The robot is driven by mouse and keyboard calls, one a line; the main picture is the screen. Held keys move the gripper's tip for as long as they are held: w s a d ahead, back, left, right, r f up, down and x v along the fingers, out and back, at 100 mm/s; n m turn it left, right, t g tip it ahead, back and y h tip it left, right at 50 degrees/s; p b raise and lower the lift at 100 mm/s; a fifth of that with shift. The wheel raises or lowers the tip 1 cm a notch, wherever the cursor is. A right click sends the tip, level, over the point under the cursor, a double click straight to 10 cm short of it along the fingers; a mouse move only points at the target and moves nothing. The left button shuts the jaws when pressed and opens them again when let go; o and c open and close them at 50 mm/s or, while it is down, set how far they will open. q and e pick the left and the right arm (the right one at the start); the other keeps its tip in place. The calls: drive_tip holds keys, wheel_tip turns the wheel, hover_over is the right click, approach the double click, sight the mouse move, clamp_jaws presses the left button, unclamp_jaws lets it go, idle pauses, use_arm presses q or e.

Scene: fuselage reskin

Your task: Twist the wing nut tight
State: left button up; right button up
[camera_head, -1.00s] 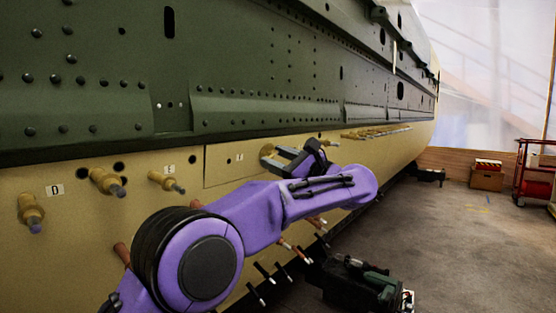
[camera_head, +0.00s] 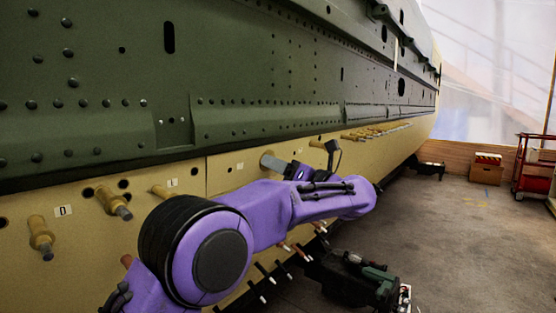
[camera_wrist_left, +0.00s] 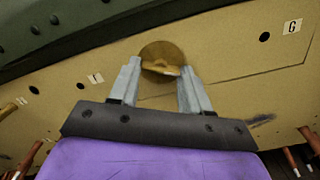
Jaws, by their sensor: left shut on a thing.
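My left gripper (camera_head: 276,164) reaches the tan fuselage skin below the green panels, its arm coming in from the lower left. In the left wrist view its two grey fingers (camera_wrist_left: 160,78) stand on either side of a round brass-coloured fastener (camera_wrist_left: 162,52) and are shut on it. This looks like the wing nut, but its wings are not clearly visible and its lower part is partly hidden between the fingertips. In the head view my gripper and wrist hide it. My right gripper is in neither view.
Brass fasteners stick out of the skin at left, one (camera_head: 113,203) near the label D (camera_head: 63,211). A label G (camera_wrist_left: 292,27) shows in the wrist view. Dark-handled pins project below my arm. A green and black machine (camera_head: 360,280) stands on the floor.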

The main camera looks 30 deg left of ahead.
use_arm(q)
drive_tip(key=m+p, duration=1)
drive_tip(key=m, duration=0.1)
drive_tip(key=shift+r, duration=0.15)
drive_tip(key=shift+m+p, duration=0.7)
drive_tip(key=shift+p, duration=0.15)
drive_tip(key=shift+d+f, duration=0.1)
drive_tip(key=shift+f, duration=0.1)
drive_tip(key=o, duration=0.9)
drive_tip(key=shift+o, duration=0.7)
drive_tip(key=shift+w, duration=0.1)
